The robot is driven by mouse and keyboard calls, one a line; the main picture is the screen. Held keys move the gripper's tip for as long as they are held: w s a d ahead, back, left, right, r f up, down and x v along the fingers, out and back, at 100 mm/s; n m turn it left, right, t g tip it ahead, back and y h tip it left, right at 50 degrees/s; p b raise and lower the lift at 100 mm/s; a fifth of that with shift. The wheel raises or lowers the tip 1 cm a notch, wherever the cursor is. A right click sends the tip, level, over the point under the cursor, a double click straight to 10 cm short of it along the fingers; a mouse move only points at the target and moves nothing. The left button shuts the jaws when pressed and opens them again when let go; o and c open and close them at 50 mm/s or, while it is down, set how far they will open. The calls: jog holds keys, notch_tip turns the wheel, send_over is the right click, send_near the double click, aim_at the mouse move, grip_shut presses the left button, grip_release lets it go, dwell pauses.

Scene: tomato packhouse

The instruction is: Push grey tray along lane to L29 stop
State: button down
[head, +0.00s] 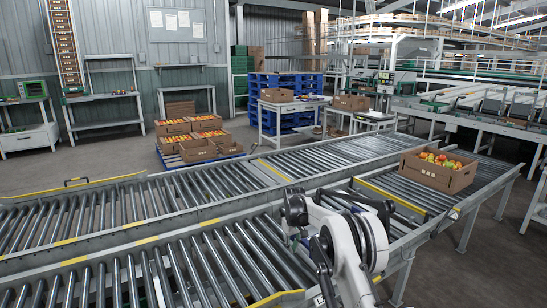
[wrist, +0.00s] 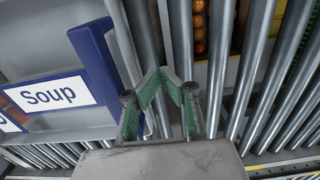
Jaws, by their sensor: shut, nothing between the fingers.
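In the wrist view a grey tray (wrist: 50,52) lies at the left, cut off by the frame edge. My gripper (wrist: 161,75), with green-lined fingers, is shut and empty. It points over the rollers, just right of the blue bar in the picture; I cannot tell whether it touches the bar. In the head view my arm hides the area around the gripper, and the tray is not seen. I cannot make out an L29 mark.
Roller lanes (head: 225,190) with yellow-marked side rails run across the head view. A cardboard box of tomatoes (head: 438,170) stands on the right-hand rollers. More tomato boxes (head: 190,138) stand on a blue pallet behind. In the wrist view tomatoes (wrist: 199,28) show between rollers.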

jog(key=shift+w+d+b, duration=0.15)
jog(key=shift+w+d, duration=0.3)
jog(key=shift+d, duration=0.35)
jog(key=shift+w+d+b, duration=0.15)
jog(key=shift+w+d, duration=0.3)
jog(key=shift+d, duration=0.35)
